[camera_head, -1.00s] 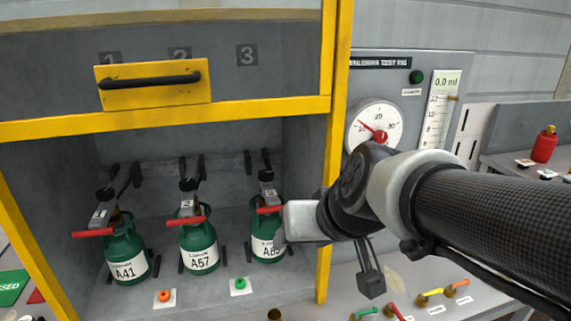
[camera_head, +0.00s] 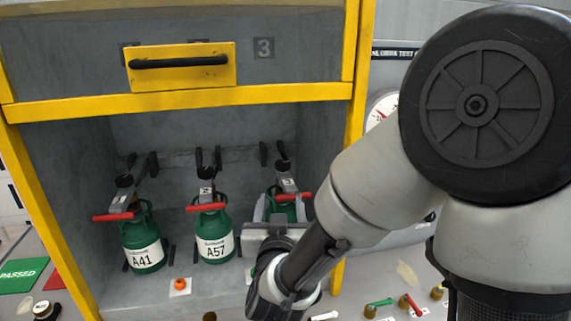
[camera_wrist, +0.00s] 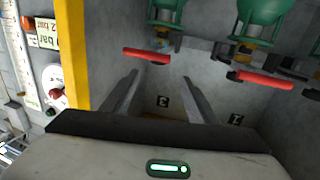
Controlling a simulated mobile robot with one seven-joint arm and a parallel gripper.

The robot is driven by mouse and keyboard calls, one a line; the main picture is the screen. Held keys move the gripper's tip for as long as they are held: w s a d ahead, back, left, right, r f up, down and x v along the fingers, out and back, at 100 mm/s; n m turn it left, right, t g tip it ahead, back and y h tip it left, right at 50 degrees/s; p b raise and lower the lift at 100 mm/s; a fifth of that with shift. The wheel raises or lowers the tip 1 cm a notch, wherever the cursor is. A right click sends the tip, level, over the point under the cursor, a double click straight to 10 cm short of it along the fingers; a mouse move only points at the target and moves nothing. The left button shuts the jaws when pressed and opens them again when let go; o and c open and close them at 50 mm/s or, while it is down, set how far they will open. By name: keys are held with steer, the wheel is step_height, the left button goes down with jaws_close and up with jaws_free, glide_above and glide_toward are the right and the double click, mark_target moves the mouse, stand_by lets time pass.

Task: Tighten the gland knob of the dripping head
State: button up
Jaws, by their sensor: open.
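Three green cylinders stand in the yellow-framed cabinet: A41 (camera_head: 142,240), A57 (camera_head: 214,238) and a third (camera_head: 284,207) at right, mostly hidden by my gripper. Each has a grey numbered head and a red bar in front. My gripper (camera_head: 281,212) is open and empty in front of the third cylinder. In the wrist view, which looks upside down, the cylinders hang at the top: the third (camera_wrist: 166,12) and the middle one (camera_wrist: 262,18). The third's red bar (camera_wrist: 147,54) lies just beyond the open fingers (camera_wrist: 147,82). I see no drip, and cannot pick out a gland knob.
A raised yellow-edged sash with a black handle (camera_head: 180,62) hangs above the opening. A yellow post (camera_head: 354,130) borders it at right. An orange round piece (camera_head: 180,284) lies on a white card before the cylinders. Coloured valves (camera_head: 410,304) lie on the bench at right.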

glide_toward(280, 166)
steer(key=shift+t, duration=0.3)
steer(key=w, duration=1)
steer(key=shift+w+d+f+p, duration=0.1)
steer(key=shift+w+f+p, duration=0.05)
steer(key=shift+f+p, duration=0.2)
steer(key=shift+c, duration=0.4)
steer(key=c, duration=1)
steer(key=shift+a+m+h+b, duration=0.2)
steer(key=shift+m+h+b, duration=0.25)
steer(key=shift+h, duration=0.35)
steer(key=shift+a+m+h+b, duration=0.2)
steer(key=shift+m+h, duration=0.35)
steer(key=shift+h, duration=0.25)
steer(key=shift+r+m+g+h, duration=0.1)
steer(key=shift+m+g+h, duration=0.5)
steer(key=shift+m+h, duration=1.15)
steer(key=shift+n+h, duration=0.35)
